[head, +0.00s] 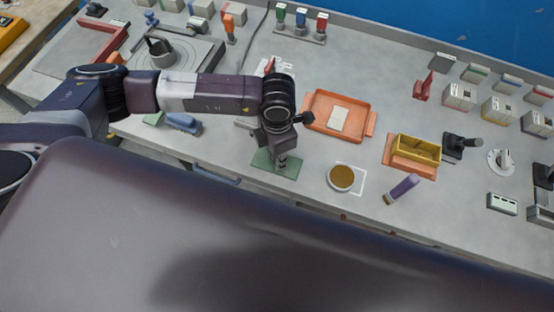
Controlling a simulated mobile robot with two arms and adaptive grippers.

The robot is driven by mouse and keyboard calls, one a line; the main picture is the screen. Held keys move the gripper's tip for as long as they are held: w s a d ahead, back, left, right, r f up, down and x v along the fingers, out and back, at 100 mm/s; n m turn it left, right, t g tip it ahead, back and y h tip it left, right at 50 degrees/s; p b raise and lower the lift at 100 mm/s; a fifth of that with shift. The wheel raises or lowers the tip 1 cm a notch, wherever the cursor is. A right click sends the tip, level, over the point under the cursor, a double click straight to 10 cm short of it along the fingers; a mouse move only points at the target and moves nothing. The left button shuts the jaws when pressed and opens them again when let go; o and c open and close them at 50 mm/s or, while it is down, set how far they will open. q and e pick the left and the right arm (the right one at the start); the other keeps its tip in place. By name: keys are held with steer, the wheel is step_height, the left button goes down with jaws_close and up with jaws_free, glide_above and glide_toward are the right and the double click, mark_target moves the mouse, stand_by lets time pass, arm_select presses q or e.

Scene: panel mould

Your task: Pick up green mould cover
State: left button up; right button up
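A flat green plate (262,159), which looks like the green mould cover, lies on the grey table near its front edge. My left arm reaches in from the left, and my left gripper (281,164) points down over the middle of this plate. The gripper hides part of the plate. I cannot tell whether its fingers touch the plate or are open or shut. My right gripper is not in view.
An orange tray (323,106) holding a pale card stands behind right of the gripper. A round brown-topped dish (341,178), a purple-handled tool (404,187) and a yellow box (416,150) lie to the right. A blue item (184,123) lies left.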

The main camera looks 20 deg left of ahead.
arm_select(q)
jaws_close()
steer(key=shift+r, duration=0.15)
